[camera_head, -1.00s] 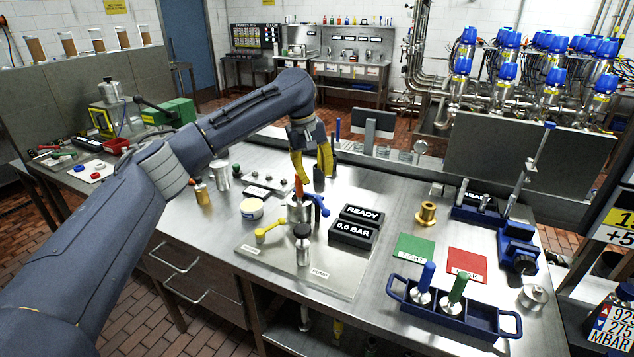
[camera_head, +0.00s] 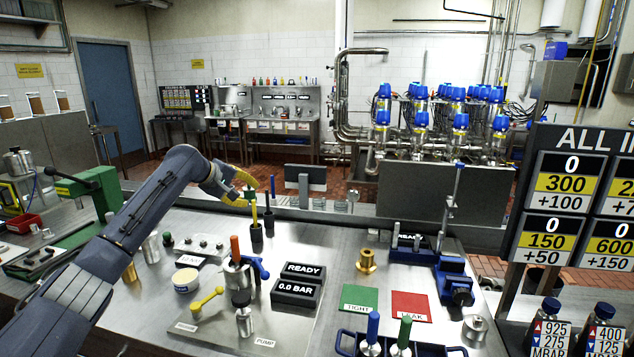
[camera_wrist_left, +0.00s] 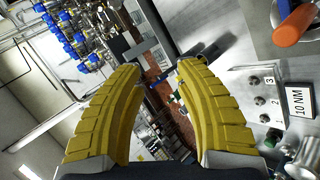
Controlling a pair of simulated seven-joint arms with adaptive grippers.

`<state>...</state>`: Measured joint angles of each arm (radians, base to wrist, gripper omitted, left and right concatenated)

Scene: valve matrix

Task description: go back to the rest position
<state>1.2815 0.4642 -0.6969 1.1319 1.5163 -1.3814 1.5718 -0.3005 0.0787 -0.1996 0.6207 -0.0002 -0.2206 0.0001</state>
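My left gripper (camera_head: 240,190) has yellow fingers and hangs above the back of the steel workbench (camera_head: 345,245), near two dark tool cups (camera_head: 256,238). In the left wrist view its fingers (camera_wrist_left: 155,75) stand wide apart, with nothing held between them. The orange handle (camera_head: 235,249) stands upright on the valve fixture with the blue lever (camera_head: 260,267), in front of the gripper and apart from it. It also shows in the left wrist view (camera_wrist_left: 292,28). My right gripper is not in view.
The READY display (camera_head: 303,270), the green mat (camera_head: 360,298) and the red mat (camera_head: 411,306) lie to the right. A blue tray (camera_head: 345,343) holds blue-handled and green-handled plugs at the front. A grey panel (camera_head: 440,190) stands behind the bench. Space above the bench is free.

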